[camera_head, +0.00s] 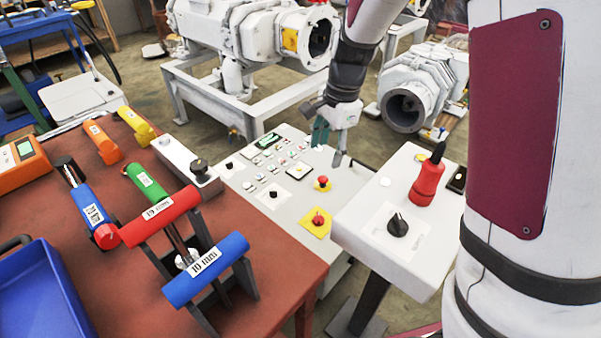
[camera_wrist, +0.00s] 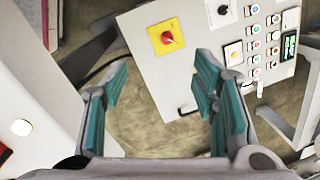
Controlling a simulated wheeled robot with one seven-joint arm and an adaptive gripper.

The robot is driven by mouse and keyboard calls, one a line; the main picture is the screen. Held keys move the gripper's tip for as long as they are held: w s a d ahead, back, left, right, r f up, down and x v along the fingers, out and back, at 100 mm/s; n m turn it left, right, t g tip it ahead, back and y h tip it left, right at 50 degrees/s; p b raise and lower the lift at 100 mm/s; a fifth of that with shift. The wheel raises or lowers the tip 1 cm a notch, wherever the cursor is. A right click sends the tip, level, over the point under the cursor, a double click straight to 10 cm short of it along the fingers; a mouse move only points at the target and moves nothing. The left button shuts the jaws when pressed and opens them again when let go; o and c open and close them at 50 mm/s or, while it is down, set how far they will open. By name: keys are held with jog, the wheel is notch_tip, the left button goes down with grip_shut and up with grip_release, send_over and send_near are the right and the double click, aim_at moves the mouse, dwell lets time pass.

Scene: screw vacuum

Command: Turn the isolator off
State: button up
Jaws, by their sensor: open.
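The likely isolator, a red rotary knob on a square yellow plate (camera_head: 317,219), sits at the near end of the grey control panel (camera_head: 345,193). In the wrist view a red knob on a yellow plate (camera_wrist: 167,38) shows above my fingertips, near the panel's edge. My gripper (camera_head: 332,146) is over the panel's far right side, beyond the knob in the head view. In the wrist view my gripper (camera_wrist: 160,68) is open, its teal-padded fingers wide apart with nothing between them. It is apart from the knob.
A red mushroom button (camera_head: 323,182) sits beside the isolator. A red-brown table (camera_head: 272,268) with tools is left.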

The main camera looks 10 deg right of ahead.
aim_at(319, 217)
jog(key=w+f+m+b, duration=0.1)
jog(key=w+f+b, duration=0.1)
jog(key=f, duration=0.9)
jog(key=w+f+m+b, duration=0.2)
jog(key=f+b, duration=0.2)
jog(key=f, duration=0.7)
jog(key=w+d+f+m+g+h+b, duration=0.1)
jog(key=w+f+m+b, duration=0.1)
jog(key=f, duration=0.9)
jog(key=shift+w+d+f+b, duration=0.1)
jog(key=shift+w+f+b, duration=0.25)
jog(key=shift+b, duration=0.5)
jog(key=shift+r, duration=0.1)
jog(key=c, duration=1.2)
